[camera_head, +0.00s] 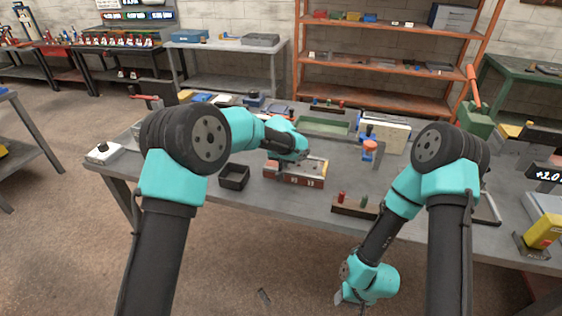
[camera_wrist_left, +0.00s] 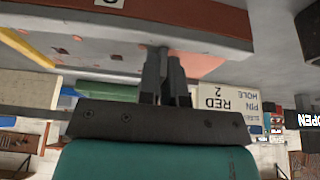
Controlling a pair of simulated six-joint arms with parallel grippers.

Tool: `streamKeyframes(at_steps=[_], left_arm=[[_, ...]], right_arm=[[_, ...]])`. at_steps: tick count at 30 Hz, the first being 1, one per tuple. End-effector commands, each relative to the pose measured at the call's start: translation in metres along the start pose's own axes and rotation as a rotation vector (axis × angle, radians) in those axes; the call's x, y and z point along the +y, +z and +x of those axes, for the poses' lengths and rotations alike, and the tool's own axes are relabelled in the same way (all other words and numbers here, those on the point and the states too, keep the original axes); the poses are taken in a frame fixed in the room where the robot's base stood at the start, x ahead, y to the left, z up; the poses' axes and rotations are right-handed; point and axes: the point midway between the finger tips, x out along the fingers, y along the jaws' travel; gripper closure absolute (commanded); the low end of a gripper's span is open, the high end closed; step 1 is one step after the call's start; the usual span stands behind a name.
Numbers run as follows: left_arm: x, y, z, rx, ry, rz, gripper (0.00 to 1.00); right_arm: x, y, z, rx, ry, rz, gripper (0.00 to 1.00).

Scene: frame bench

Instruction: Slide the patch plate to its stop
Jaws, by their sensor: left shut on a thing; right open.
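A red-fronted fixture (camera_head: 294,181) with white labels stands at the table's front edge, in the middle of the head view. Its light grey top, which I take for the patch plate (camera_head: 314,167), shows pinkish spots in the left wrist view (camera_wrist_left: 98,52). My left gripper (camera_head: 303,158) is over the fixture. In the left wrist view its fingers (camera_wrist_left: 163,60) are shut at the plate's edge; what lies between them is mostly hidden. My right gripper (camera_head: 348,298) hangs low in front of the table, apart from everything; it is open, its fingers small in view.
A black open box (camera_head: 234,177) stands left of the fixture. A green tray (camera_head: 322,126) and a sign board (camera_head: 385,136) are farther back.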

Motion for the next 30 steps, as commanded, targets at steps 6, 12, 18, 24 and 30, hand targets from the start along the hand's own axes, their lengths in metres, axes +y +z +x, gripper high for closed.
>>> streamKeyframes(at_steps=[6, 12, 18, 24, 30], left_arm=[[0.006, 0.000, 0.000, 0.001, 0.005, 0.003, 1.00], [0.006, 0.001, 0.001, 0.001, 0.005, 0.004, 0.78], [0.005, 0.000, 0.000, 0.000, 0.004, 0.002, 0.64], [0.004, 0.000, -0.001, 0.001, 0.003, 0.002, 0.64], [0.003, 0.000, -0.013, 0.002, 0.003, 0.001, 0.64]], right_arm=[[0.000, 0.000, 0.000, 0.000, 0.000, 0.000, 0.57], [0.000, 0.000, 0.000, 0.000, 0.000, 0.000, 0.57], [0.000, 0.000, 0.000, 0.000, 0.000, 0.000, 0.57], [0.000, 0.000, 0.000, 0.000, 0.000, 0.000, 0.57], [0.000, 0.000, 0.000, 0.000, 0.000, 0.000, 0.57]])
